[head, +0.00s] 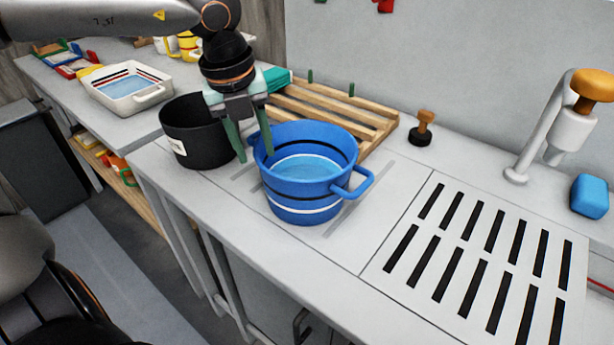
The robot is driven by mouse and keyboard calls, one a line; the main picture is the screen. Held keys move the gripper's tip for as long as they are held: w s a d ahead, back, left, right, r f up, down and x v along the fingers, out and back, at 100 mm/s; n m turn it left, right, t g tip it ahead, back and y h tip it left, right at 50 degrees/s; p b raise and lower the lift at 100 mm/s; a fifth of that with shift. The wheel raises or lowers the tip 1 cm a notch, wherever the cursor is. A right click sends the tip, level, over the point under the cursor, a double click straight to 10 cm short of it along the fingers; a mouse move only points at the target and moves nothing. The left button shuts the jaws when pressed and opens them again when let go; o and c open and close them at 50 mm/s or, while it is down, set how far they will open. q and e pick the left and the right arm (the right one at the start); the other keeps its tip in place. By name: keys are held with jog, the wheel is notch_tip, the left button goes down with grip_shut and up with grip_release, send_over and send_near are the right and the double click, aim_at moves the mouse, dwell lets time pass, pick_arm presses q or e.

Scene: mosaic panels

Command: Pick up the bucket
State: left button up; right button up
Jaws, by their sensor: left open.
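A blue bucket (308,196) with black and white bands stands upright on the grey counter. It has a loop handle on its right side, and its inside looks light blue. Another handle on its left side is mostly hidden behind my finger. My left gripper (254,158) points down over the bucket's left rim with its green fingers apart. One finger is outside the bucket on the left, and the other is at the rim or just inside it. I cannot tell whether either touches. My right gripper is not in view.
A black pot (190,132) stands close to the left of the bucket. A wooden rack (370,118) lies behind it. A slotted drain panel (480,255), a tap (535,145), a blue block (590,196) and a stamp-like knob (422,130) are to the right. A white tray (150,98) is at far left.

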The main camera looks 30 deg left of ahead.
aim_at(261, 159)
pick_arm(q)
jog(key=f, duration=0.4)
jog(key=w+f, duration=0.1)
jog(key=f, duration=0.1)
jog(key=shift+d+f, duration=0.2)
grip_shut()
jog(key=shift+w+r, duration=0.1)
dwell(1.1)
jog(key=shift+r, duration=0.1)
